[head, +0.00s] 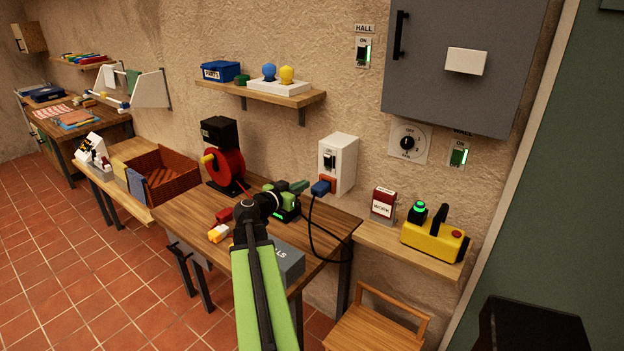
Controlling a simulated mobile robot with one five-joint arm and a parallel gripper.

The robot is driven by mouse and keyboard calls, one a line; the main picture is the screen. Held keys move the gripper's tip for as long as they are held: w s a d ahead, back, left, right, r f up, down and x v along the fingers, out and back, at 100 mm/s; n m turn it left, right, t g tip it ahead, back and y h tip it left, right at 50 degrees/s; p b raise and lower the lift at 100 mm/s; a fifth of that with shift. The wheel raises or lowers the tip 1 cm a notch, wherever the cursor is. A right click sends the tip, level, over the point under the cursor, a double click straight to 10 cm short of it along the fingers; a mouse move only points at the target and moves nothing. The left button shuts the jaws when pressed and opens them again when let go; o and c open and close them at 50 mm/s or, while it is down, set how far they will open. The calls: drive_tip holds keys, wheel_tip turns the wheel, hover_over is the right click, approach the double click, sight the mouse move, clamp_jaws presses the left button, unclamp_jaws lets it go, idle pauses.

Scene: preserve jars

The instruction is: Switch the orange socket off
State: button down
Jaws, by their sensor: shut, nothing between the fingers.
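A white socket box (344,155) stands at the back right of the wooden table. A dark rocker switch (330,161) is on its front. Below the switch, the orange socket (331,182) shows only in part behind a blue plug (320,188). The plug's black cable hangs over the table's right side. My gripper (301,186) is shut and empty, in front of and left of the box, its tips pointing toward the plug side. It appears apart from the switch, but the exact gap cannot be told. The switch's position is too small to tell.
A red cable reel (227,167) stands left of the gripper. A grey box (290,262) and small red and yellow pieces (219,233) lie on the table (185,212). A yellow device (433,242) and a red-topped box (383,203) stand on the right shelf. Wall switches sit above.

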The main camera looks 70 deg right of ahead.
drive_tip(key=a, duration=0.2)
drive_tip(key=shift+w+a+f, duration=0.2)
drive_tip(key=shift+w+a, duration=0.1)
drive_tip(key=shift+w, duration=0.05)
